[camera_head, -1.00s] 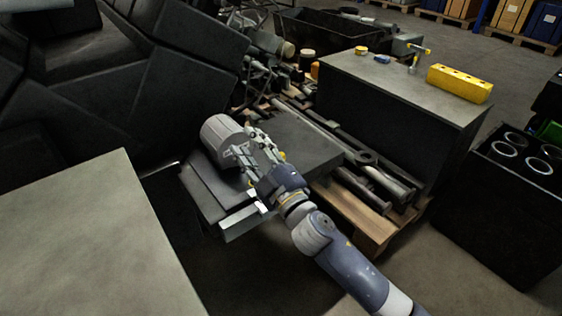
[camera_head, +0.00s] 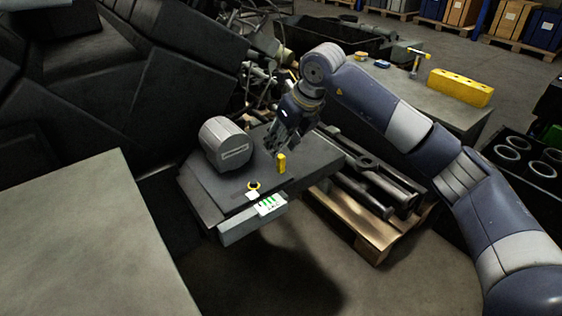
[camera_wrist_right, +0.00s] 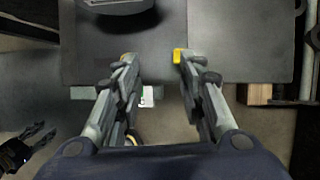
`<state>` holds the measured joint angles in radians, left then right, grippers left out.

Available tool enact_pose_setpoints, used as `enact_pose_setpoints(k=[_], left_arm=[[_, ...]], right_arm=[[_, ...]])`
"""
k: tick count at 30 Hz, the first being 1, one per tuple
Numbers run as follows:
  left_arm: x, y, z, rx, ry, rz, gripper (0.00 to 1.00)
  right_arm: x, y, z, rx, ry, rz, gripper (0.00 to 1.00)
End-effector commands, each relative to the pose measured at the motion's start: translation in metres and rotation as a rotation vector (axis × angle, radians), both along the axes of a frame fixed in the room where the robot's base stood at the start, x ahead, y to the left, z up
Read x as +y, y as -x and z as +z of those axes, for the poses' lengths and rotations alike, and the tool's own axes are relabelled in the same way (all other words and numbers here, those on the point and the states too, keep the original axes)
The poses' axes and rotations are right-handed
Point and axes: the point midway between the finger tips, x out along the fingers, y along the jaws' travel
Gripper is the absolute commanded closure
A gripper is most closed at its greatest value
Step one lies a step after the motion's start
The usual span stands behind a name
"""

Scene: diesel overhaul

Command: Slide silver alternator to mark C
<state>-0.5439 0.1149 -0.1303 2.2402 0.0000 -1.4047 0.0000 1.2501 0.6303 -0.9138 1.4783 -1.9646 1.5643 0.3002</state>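The silver alternator (camera_head: 222,143), a grey drum-like body with a label, sits on the dark plate (camera_head: 225,190) towards its left side. Its lower edge shows at the top of the right wrist view (camera_wrist_right: 118,6). My right gripper (camera_head: 275,147) is to the right of the alternator, pointing down and apart from it. In the wrist view its fingers (camera_wrist_right: 153,58) are spread with nothing between them. A dark gripper at the lower left of the wrist view, apparently my left one (camera_wrist_right: 42,138), is too small to judge. I cannot read a letter C on any mark.
A small yellow upright piece (camera_head: 281,163) shows just below my right gripper. A yellow ring (camera_head: 253,186) and a white tag with green marks (camera_head: 270,204) are at the plate's front edge. A pallet (camera_head: 358,222) with metal parts stands to the right.

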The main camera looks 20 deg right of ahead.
Motion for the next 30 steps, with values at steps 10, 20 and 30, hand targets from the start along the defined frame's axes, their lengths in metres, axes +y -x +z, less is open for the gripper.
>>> enact_pose_setpoints(k=[10, 20, 30], left_arm=[[0.001, 0.002, 0.012, -0.009, 0.001, 0.001, 0.6], [0.002, 0.01, 0.042, -0.023, 0.001, 0.003, 0.6], [0.003, 0.013, 0.053, -0.028, 0.001, 0.003, 0.6]], right_arm=[[-0.02, -0.011, -0.022, 0.012, 0.075, -0.044, 0.63], [-0.012, -0.033, -0.077, 0.011, 0.073, -0.043, 0.63], [-0.009, -0.04, -0.094, 0.009, 0.072, -0.042, 0.63]])
